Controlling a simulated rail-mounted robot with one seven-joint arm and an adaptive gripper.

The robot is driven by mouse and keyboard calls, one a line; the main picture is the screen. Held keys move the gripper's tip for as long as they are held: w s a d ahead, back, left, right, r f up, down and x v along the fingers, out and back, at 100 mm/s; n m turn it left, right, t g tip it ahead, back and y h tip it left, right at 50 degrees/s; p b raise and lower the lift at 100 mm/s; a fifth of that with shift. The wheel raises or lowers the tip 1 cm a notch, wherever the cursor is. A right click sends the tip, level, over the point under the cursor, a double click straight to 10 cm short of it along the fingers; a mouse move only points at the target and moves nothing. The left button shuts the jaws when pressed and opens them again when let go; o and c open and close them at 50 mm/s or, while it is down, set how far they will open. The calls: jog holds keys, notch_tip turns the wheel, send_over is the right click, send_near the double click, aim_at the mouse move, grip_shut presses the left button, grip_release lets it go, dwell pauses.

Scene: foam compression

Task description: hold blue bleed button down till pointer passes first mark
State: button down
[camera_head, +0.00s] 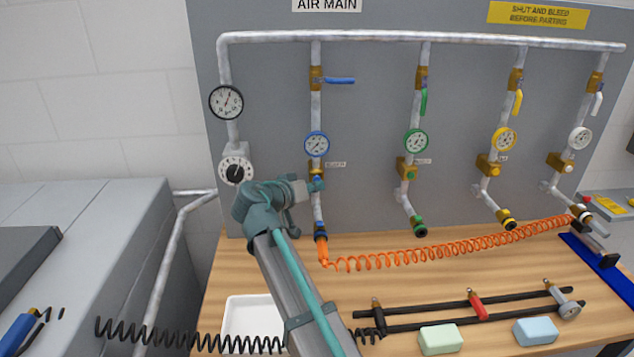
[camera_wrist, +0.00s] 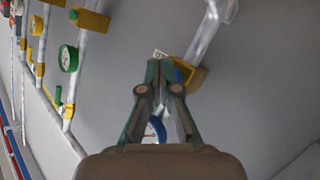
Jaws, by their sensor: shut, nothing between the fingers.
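The blue-rimmed gauge (camera_head: 316,144) is on the second pipe from the left in the head view; part of it shows between my fingers in the wrist view (camera_wrist: 155,130). Its pointer and marks are too small to read. My gripper (camera_head: 318,184) is shut, with its tips at the brass bleed fitting (camera_head: 316,168) just below that gauge. In the wrist view my gripper (camera_wrist: 163,64) has its tips together beside the brass block (camera_wrist: 193,76).
The blue valve lever (camera_head: 340,81) above the gauge lies horizontal. The green (camera_head: 423,101), yellow (camera_head: 518,102) and white (camera_head: 598,103) levers hang down along their pipes. An orange coiled hose (camera_head: 430,253) runs right from the blue line's lower end. A white tray (camera_head: 234,325) is on the bench.

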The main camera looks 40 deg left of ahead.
jog(key=shift+s+d, duration=0.2)
dwell(0.3)
jog(key=shift+s+d+b, duration=0.55)
jog(key=shift+s+d, duration=1.15)
jog(key=shift+s, duration=0.15)
